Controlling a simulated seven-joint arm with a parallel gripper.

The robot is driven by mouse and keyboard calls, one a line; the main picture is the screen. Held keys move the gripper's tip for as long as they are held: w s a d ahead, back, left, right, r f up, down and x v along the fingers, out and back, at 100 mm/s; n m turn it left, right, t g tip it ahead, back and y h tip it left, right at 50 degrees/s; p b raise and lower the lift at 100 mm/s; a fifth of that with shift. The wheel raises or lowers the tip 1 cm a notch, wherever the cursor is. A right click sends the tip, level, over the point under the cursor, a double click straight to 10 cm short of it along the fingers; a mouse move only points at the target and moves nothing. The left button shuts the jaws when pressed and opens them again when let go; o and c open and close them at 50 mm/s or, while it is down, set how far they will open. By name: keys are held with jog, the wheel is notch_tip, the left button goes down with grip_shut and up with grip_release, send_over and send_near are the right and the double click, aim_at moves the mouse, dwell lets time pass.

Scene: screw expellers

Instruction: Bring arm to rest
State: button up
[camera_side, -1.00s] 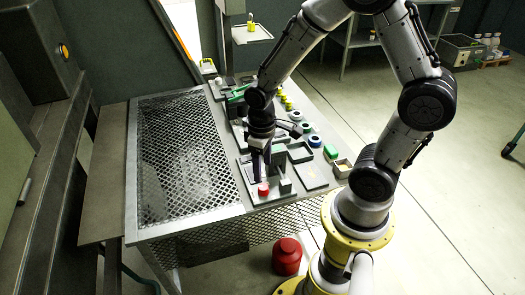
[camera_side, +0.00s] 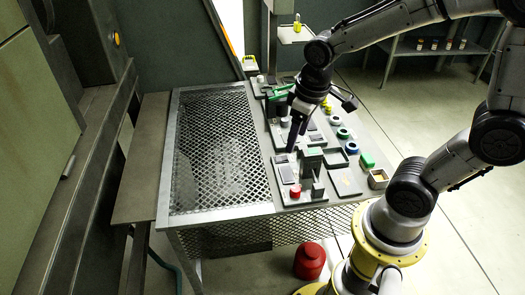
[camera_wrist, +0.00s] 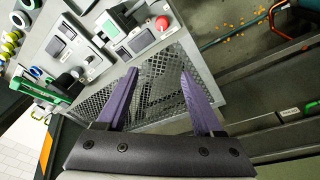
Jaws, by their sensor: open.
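My gripper (camera_side: 296,140) hangs over the work table, above the panel with the red knob (camera_side: 295,190), with clear air between. In the wrist view my gripper (camera_wrist: 158,74) shows two purple fingers spread apart with nothing between them. Behind the fingers lies the table's mesh top (camera_wrist: 160,88). The red knob also shows in the wrist view (camera_wrist: 162,22), on a grey plate beyond the fingertips. My arm is bent, reaching from the yellow base on the right over the table.
A grey block (camera_side: 309,160) stands beside the panel. The mesh area (camera_side: 220,150) on the left is empty. A red canister (camera_side: 309,262) stands on the floor.

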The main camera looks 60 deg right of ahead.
jog(key=s+a+r+m+t, duration=0.1)
jog(key=s+a+r+t, duration=0.1)
jog(key=s+r, duration=0.6)
jog(key=shift+s+a+r+t+y, duration=0.15)
jog(key=shift+s+r+t+y, duration=0.15)
jog(key=shift+s+t, duration=0.7)
jog(key=shift+s+g, duration=0.25)
jog(key=shift+g, duration=0.05)
